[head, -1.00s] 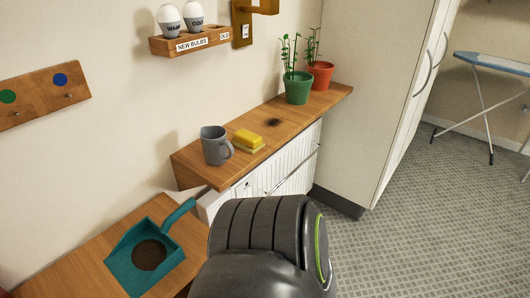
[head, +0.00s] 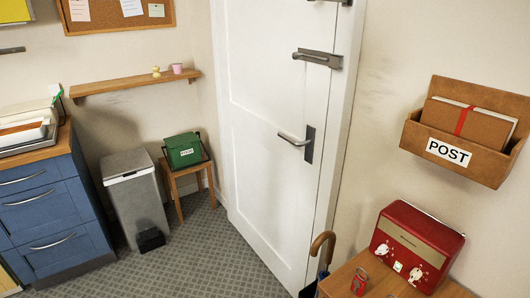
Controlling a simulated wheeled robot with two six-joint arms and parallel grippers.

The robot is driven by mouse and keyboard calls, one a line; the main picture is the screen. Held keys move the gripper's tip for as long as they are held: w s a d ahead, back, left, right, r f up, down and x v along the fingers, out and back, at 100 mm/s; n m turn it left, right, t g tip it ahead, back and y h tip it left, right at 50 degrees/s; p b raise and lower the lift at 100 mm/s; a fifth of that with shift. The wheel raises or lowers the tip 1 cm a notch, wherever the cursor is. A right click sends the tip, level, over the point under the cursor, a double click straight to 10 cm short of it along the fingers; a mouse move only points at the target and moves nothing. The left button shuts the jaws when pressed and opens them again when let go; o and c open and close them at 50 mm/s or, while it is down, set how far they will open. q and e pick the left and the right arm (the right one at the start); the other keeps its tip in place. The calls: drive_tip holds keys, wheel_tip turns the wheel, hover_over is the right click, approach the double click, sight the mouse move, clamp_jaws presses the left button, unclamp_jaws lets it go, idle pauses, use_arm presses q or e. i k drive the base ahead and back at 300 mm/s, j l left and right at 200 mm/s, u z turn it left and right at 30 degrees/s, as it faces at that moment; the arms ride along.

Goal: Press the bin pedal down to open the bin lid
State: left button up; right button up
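A tall grey pedal bin (head: 138,190) stands on the floor at the left in the head view, between a blue drawer cabinet and a small wooden stool. Its light grey lid (head: 127,165) looks shut. A black pedal (head: 150,240) sticks out at the foot of its front. The bin stands some way off across the floor. Neither of my grippers shows in the head view now.
The blue drawer cabinet (head: 50,205) stands left of the bin. The stool (head: 186,182) with a green box (head: 184,150) stands right of it. A white door (head: 275,130) is shut. A red radio (head: 415,246) sits at lower right. Patterned floor (head: 190,260) before the bin is clear.

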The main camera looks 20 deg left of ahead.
sight(147, 234)
drive_tip(key=u, duration=1.75)
drive_tip(key=i+j+z, duration=0.15)
drive_tip(key=i+j, duration=0.35)
drive_tip(key=i, duration=0.35)
drive_tip(key=i+j+z, duration=0.15)
drive_tip(key=i+j, duration=0.4)
drive_tip(key=i, duration=0.25)
drive_tip(key=i+j+z, duration=0.1)
drive_tip(key=i+j, duration=0.6)
drive_tip(key=i+l, duration=0.05)
drive_tip(key=i, duration=0.05)
